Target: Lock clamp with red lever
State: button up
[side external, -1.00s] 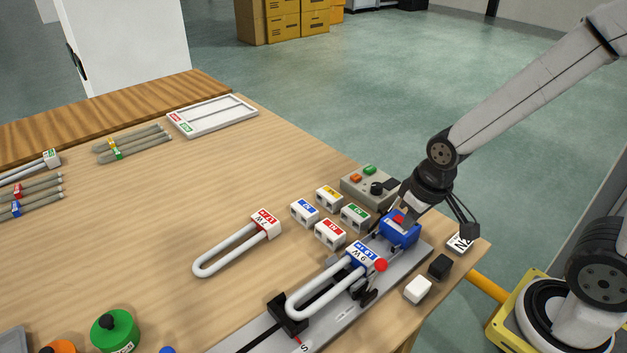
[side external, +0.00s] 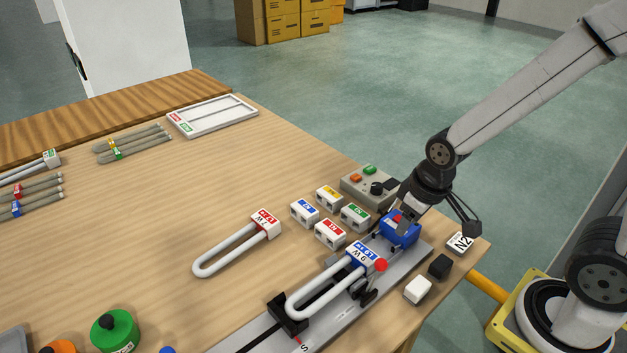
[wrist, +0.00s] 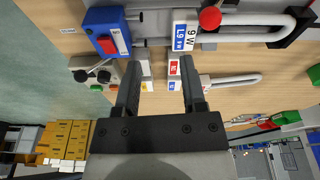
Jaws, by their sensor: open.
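The red ball knob of the clamp lever (side external: 381,265) sits beside the white-and-blue cap marked 9W (side external: 362,254) on the grey rail. The dark clamp body (side external: 366,292) is just below the knob. A white U-shaped tube (side external: 325,297) runs from the cap to a black holder (side external: 287,314). My gripper (wrist: 160,62) is open and empty, near the blue block with a red switch (side external: 401,229). In the wrist view the red knob (wrist: 210,18) is above and right of the right finger, apart from it. The fingertips' height over the rail is unclear.
Several small labelled blocks (side external: 330,234) and a grey control box (side external: 368,188) stand behind the rail. A second U-tube (side external: 238,247) lies left. White (side external: 417,290) and black (side external: 440,266) blocks lie near the right table edge. The middle of the table is clear.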

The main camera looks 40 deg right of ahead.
aim_at(381, 263)
jog(key=shift+w+a+f+n+g, duration=0.35)
jog(key=shift+a+n+g, duration=0.5)
jog(key=shift+n, duration=1.6)
jog(key=shift+w+a+f+n+g, duration=0.15)
jog(key=shift+a+f+n+g, duration=0.75)
jog(key=shift+n, duration=1.6)
jog(key=shift+w+a+f+n+g, duration=0.2)
jog(key=shift+a+n+g, duration=0.65)
jog(key=shift+n, duration=1.6)
jog(key=shift+a+f+t, duration=0.15)
jog(key=shift+a+t, duration=0.15)
jog(key=shift+s+a+f, duration=0.1)
jog(key=shift+s+f, duration=0.15)
jog(key=shift+f, duration=0.95)
jog(key=shift+s+d+f, duration=0.1)
jog(key=shift+s+f, duration=0.1)
jog(key=shift+f, duration=1.05)
jog(key=shift+s+a+f, duration=0.1)
jog(key=shift+s+f, duration=0.15)
jog(key=shift+f, duration=0.95)
grip_shut()
